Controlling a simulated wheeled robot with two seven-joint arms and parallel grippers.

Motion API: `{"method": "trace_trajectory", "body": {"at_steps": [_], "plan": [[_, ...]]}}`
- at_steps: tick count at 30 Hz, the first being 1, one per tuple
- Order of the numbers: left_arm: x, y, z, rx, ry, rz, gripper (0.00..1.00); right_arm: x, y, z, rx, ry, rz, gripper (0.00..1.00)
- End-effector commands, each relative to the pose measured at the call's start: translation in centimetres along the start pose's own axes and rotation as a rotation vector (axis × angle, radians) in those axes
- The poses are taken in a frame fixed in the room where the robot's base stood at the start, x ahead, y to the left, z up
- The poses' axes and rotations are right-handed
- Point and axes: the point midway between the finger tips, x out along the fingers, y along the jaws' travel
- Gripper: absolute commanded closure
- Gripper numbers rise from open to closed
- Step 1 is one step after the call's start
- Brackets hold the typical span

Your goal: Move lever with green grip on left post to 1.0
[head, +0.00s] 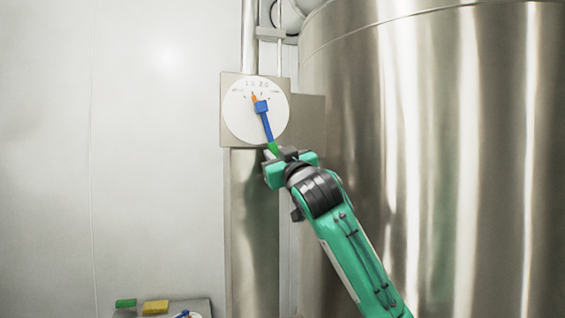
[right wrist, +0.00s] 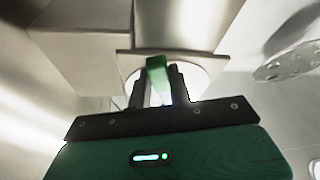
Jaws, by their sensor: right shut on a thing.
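The lever is a blue bar (head: 266,122) on a round white dial (head: 237,118) fixed to a square plate on the left post (head: 255,220). Its orange pointer tip (head: 254,98) points up and slightly left, near the small scale marks, which are too small to read surely. The bar slopes down to the right to its green grip (head: 273,148). My right gripper (head: 272,154) is shut on the green grip. In the right wrist view, the grip (right wrist: 157,66) stands between the two dark fingers, with the dial behind it. My left gripper is not in view.
A large shiny steel vessel (head: 430,130) fills the right side, close to my right arm. A panel at the bottom left bears a green block (head: 126,303), a yellow block (head: 156,307) and part of another dial. The white wall on the left is clear.

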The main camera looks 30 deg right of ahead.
Motion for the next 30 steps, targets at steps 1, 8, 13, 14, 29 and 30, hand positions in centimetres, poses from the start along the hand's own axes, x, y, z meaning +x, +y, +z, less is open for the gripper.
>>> {"method": "trace_trajectory", "body": {"at_steps": [1, 8, 13, 14, 29, 30], "plan": [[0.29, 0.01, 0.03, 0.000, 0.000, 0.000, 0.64, -0.03, -0.23, 0.12, 0.011, 0.000, 0.003, 1.00], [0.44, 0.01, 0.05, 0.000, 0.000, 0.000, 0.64, 0.03, -0.35, 0.01, 0.030, -0.001, 0.013, 1.00], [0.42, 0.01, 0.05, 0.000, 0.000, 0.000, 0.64, 0.04, -0.33, -0.01, 0.030, -0.002, 0.014, 1.00], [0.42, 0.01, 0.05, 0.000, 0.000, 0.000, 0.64, 0.04, -0.33, -0.01, 0.030, -0.002, 0.014, 1.00], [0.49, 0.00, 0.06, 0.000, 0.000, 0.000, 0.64, -0.06, -0.37, 0.01, 0.030, 0.000, 0.013, 0.58], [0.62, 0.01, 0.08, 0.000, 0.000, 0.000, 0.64, -0.22, -0.39, 0.05, 0.030, 0.000, 0.013, 0.58]]}}
